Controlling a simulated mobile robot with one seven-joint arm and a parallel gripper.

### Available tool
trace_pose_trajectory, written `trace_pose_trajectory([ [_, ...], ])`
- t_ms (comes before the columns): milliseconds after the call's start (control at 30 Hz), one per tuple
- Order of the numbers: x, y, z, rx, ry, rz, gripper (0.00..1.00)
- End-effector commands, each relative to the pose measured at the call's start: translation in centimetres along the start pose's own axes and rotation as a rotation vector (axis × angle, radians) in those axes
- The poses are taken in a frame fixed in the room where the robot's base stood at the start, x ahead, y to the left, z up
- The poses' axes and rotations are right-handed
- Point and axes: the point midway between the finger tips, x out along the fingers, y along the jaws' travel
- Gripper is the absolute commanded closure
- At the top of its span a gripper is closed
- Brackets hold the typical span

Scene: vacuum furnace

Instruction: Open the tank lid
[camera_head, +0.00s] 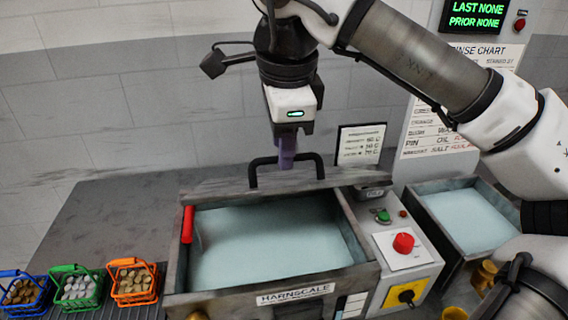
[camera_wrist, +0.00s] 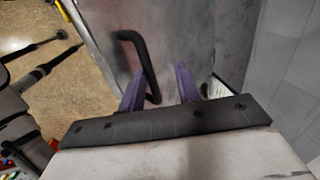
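The tank (camera_head: 176,275), labelled HARNSCALE, stands open with pale blue liquid inside. Its lid (camera_head: 225,187) is raised at the back edge, seen nearly edge-on, with a black bar handle (camera_head: 253,172). In the wrist view the grey lid (camera_wrist: 195,40) fills the middle and the handle (camera_wrist: 147,65) crosses it. My gripper (camera_head: 286,163) is at the handle, its purple fingers pointing down. In the wrist view my gripper (camera_wrist: 160,80) has its fingers apart, with the handle's end close to the left finger. I cannot tell if they touch.
Blue (camera_head: 22,293), green (camera_head: 77,288) and orange (camera_head: 134,284) baskets of small parts stand left of the tank. A control box with a red knob (camera_head: 403,243) is on the right, beside a second open tank (camera_head: 428,222). A small sign (camera_head: 360,145) stands behind.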

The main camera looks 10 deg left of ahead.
Motion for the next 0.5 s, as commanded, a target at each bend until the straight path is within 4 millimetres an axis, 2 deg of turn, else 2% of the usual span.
trace_pose_trajectory([
  [167,1.08,0.69,-0.51,0.001,-0.001,-0.001,0.67],
  [500,1.20,0.81,-0.60,0.000,-0.001,-0.001,0.67],
])
